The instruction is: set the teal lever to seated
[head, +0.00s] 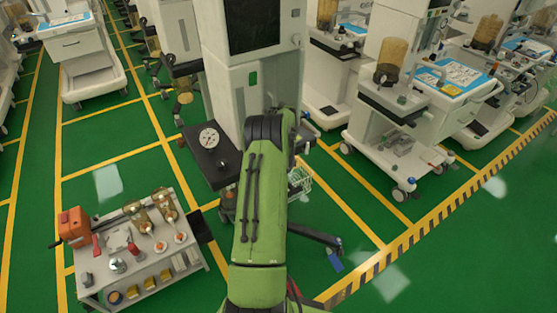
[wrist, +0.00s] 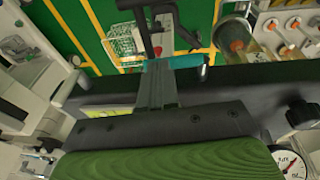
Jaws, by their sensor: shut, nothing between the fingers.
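The teal lever (wrist: 185,62) shows in the wrist view as a short teal bar lying crosswise, with a dark end at its right. My gripper (wrist: 157,68) is shut and empty, its grey fingers reaching up the picture to the teal bar. The fingertips overlap the bar in the picture; I cannot tell whether they touch it. The lever's marks for its settings cannot be read. In the head view, my green arm hides both the lever and the gripper.
The cart (head: 225,95) in front of me carries a dark shelf with a round dial gauge (head: 208,138). A wire basket (wrist: 122,42) hangs below. A grey work table (head: 150,275) with an orange tool box (head: 75,227) stands at left. Green floor is open between carts.

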